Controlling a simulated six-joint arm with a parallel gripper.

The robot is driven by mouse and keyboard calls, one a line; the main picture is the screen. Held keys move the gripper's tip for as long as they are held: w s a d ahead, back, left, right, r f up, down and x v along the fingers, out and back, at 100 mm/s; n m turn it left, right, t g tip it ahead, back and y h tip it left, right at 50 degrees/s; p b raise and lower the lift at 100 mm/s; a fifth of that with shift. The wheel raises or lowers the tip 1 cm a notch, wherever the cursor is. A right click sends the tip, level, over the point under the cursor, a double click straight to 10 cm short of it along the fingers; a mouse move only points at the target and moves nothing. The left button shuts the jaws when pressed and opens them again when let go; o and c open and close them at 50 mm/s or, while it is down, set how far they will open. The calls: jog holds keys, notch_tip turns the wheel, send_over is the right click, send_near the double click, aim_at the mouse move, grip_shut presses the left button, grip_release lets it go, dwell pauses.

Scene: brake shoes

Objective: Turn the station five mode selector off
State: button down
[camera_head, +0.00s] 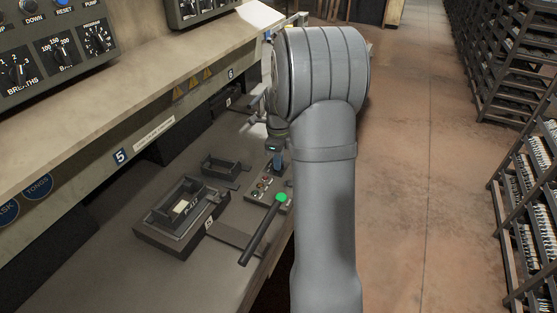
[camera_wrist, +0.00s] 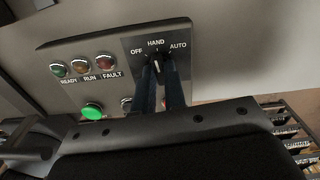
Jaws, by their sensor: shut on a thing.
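The mode selector (camera_wrist: 157,65) is a small dark knob on a grey control panel (camera_wrist: 120,78), labelled OFF, HAND and AUTO from left to right. Its white mark points up, near HAND. My gripper (camera_wrist: 158,60) has its two blue fingers on either side of the knob and is shut on it. In the head view my gripper (camera_head: 277,160) reaches down to the small panel (camera_head: 262,187) at the front edge of the station marked 5. The arm and fingers hide the knob there.
Ready, run and fault lamps (camera_wrist: 84,67) sit left of the selector. A green button (camera_wrist: 92,111) is below them. In the head view, a black bar (camera_head: 262,232) lies near the panel, and a dark fixture (camera_head: 180,218) stands left. Shelf racks (camera_head: 535,180) line the right.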

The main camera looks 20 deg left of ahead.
jog(key=n, duration=0.6)
jog(key=shift+n, duration=0.3)
dwell(0.4)
jog(key=c, duration=1.5)
grip_release()
notch_tip(320, 180, up, 18)
jog(key=shift+f, duration=0.25)
jog(key=shift+f, duration=0.1)
notch_tip(320, 180, down, 17)
jog(key=shift+f, duration=0.2)
